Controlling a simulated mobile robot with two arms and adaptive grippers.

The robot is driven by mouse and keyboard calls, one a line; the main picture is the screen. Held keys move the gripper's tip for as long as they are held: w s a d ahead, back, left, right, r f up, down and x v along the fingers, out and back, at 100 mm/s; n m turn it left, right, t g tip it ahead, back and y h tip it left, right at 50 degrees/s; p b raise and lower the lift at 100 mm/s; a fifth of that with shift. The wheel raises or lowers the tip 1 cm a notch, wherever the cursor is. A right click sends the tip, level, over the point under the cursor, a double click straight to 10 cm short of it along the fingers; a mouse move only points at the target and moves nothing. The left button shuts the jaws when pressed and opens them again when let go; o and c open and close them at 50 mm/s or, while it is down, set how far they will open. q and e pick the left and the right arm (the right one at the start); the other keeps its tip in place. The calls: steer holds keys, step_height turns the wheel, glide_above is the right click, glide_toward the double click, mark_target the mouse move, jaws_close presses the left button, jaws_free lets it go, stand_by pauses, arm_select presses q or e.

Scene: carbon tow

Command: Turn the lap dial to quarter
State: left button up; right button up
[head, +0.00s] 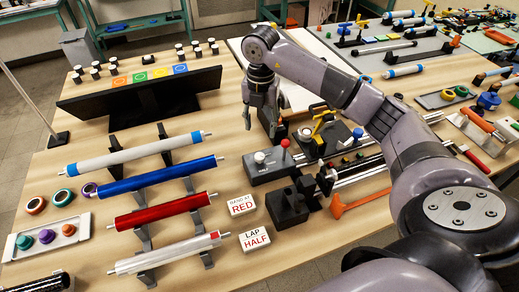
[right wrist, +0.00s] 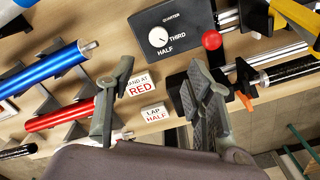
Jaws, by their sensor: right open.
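The lap dial is a white knob (head: 259,157) on a dark box (head: 268,176) near the middle of the table. In the right wrist view the knob (right wrist: 158,37) sits among the labels QUARTER, THIRD and HALF on the box's dark face (right wrist: 185,18). A small dark mark shows on the knob, but I cannot clearly tell which label it points to. My right gripper (head: 262,118) is above and behind the box in the head view, fingers apart and empty, not touching the knob. It also shows open in the right wrist view (right wrist: 158,105). My left gripper is out of view.
A red ball lever (head: 284,143) rises beside the dial. Cards reading BAND AT RED (head: 241,204) and LAP HALF (head: 254,239) lie in front. A rack of white, blue (head: 160,177), red and clear rolls stands left. A dark panel (head: 140,93) stands behind them.

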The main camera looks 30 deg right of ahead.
glide_above(260, 156)
step_height(260, 156, down, 4)
steer(key=shift+f+p, duration=0.1)
steer(key=shift+p, duration=0.35)
step_height(260, 156, down, 7)
steer(key=shift+f+p, duration=0.1)
steer(key=shift+p, duration=0.7)
steer(key=shift+w+f, duration=0.1)
steer(key=shift+f, duration=0.4)
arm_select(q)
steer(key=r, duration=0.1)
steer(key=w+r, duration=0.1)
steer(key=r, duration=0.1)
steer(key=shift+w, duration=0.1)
arm_select(e)
jaws_close()
